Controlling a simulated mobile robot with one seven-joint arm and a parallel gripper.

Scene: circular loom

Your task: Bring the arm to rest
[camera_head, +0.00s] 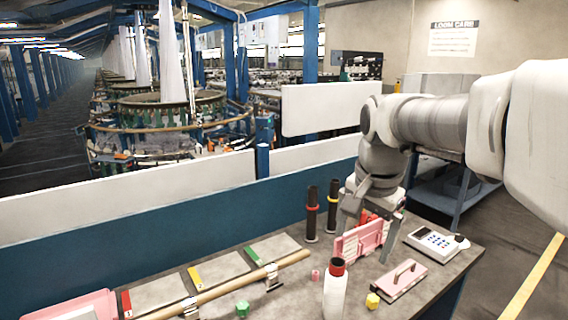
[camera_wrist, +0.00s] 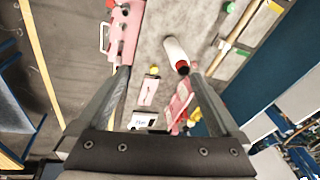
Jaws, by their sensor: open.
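My gripper (camera_head: 368,240) points down over the right part of the grey table (camera_head: 290,302), its two fingers spread with nothing between them. In the wrist view my gripper (camera_wrist: 160,78) also shows its fingers wide apart. A pink rack (camera_head: 358,241) stands by the fingers in the head view; it shows beside the right finger in the wrist view (camera_wrist: 180,104). I cannot tell the exact gap. The arm reaches in from the right, bent down at the wrist.
A white bottle with a red cap (camera_head: 335,292), a pink handled block (camera_head: 400,279), a keypad device (camera_head: 432,240), two dark cylinders (camera_head: 312,214) and a wooden rod (camera_head: 225,287) are on the table. A blue and white barrier (camera_head: 150,235) runs behind it.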

